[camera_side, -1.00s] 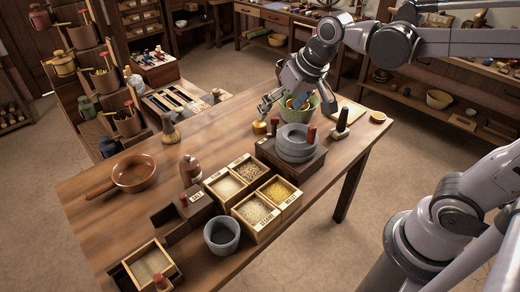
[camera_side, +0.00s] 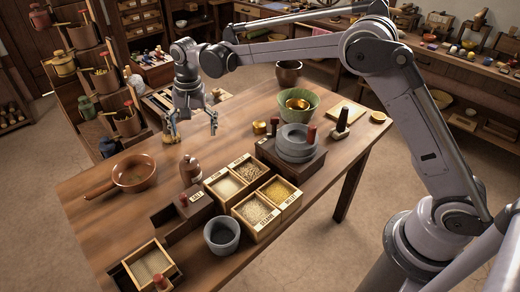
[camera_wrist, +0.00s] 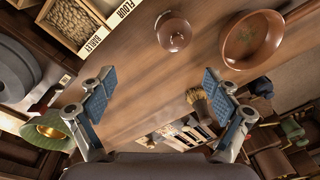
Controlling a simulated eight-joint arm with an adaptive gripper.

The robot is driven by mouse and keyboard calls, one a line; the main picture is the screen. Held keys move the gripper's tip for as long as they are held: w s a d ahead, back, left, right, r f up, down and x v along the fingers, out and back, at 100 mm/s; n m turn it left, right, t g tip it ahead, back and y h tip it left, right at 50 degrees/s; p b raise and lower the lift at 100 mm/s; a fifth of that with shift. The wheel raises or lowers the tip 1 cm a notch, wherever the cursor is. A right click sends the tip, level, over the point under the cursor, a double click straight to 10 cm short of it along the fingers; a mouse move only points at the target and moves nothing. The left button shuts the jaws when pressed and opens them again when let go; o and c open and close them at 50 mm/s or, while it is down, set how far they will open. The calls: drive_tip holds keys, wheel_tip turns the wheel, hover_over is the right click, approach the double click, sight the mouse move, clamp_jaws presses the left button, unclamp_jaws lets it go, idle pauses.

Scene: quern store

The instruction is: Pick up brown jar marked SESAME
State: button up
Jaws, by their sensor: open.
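A small brown lidded jar (camera_side: 190,172) stands upright on the wooden table, just behind a dark wooden block with a small label. I cannot read any SESAME mark on it. In the wrist view the jar (camera_wrist: 173,32) shows from above, beyond my fingertips. My gripper (camera_side: 193,122) is open and empty above the table, behind the jar in the side view and apart from it. In the wrist view my gripper (camera_wrist: 157,90) has its padded fingers spread wide, with bare wood between them.
A brown pan (camera_side: 133,173) lies left of the jar. A brush (camera_wrist: 197,100) stands near one finger. Grain boxes (camera_side: 268,219), a grey cup (camera_side: 221,236), a millstone (camera_side: 296,140) and a green bowl (camera_side: 313,103) are to the right.

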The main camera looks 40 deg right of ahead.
drive_tip(key=m, duration=0.1)
hover_over(191, 173)
drive_tip(key=w+d, duration=0.2)
drive_tip(key=w, duration=0.1)
drive_tip(key=shift+g, duration=0.4)
drive_tip(key=f, duration=0.5)
drive_tip(key=shift+s+a, duration=0.2)
drive_tip(key=shift+a, duration=0.05)
drive_tip(key=shift+w+a+f, duration=0.1)
drive_tip(key=shift+a+f, duration=0.15)
drive_tip(key=shift+f, duration=0.4)
wheel_tip(191, 173, down, 10)
drive_tip(key=shift+d+f, duration=0.1)
drive_tip(key=shift+f, duration=0.15)
drive_tip(key=c, duration=1.6)
